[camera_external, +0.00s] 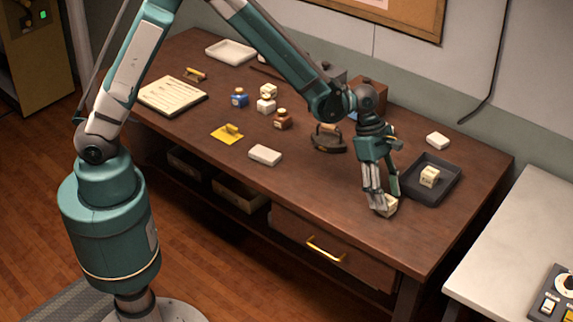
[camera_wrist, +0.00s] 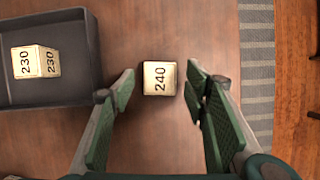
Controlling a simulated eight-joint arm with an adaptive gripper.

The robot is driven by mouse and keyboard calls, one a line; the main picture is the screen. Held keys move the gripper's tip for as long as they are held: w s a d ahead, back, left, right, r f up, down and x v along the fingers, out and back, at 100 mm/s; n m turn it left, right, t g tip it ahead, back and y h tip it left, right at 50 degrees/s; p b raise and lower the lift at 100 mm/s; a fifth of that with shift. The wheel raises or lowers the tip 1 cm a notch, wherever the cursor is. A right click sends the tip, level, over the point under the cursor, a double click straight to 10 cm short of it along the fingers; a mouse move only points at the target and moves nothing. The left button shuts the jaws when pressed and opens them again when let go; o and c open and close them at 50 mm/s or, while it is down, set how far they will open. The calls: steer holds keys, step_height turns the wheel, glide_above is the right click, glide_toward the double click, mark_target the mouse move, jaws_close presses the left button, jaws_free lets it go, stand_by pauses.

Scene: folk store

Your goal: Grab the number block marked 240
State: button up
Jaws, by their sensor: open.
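The cream block marked 240 (camera_wrist: 160,78) lies on the wooden table, its number facing up and turned sideways in the wrist view. In the external view the block (camera_external: 389,207) is partly hidden behind my fingers near the table's front right edge. My gripper (camera_wrist: 160,83) is open, with one green-padded finger on each side of the block. In the external view my gripper (camera_external: 383,203) is low at the table.
A dark tray (camera_external: 453,190) holds a block marked 230 (camera_wrist: 35,61), left of my gripper in the wrist view. A flat iron (camera_external: 328,138) stands behind. The table's edge (camera_wrist: 238,60) is close on the right.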

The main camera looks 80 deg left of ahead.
steer(key=shift+x, duration=1.25)
steer(key=shift+c, duration=0.3)
steer(key=c, duration=0.9)
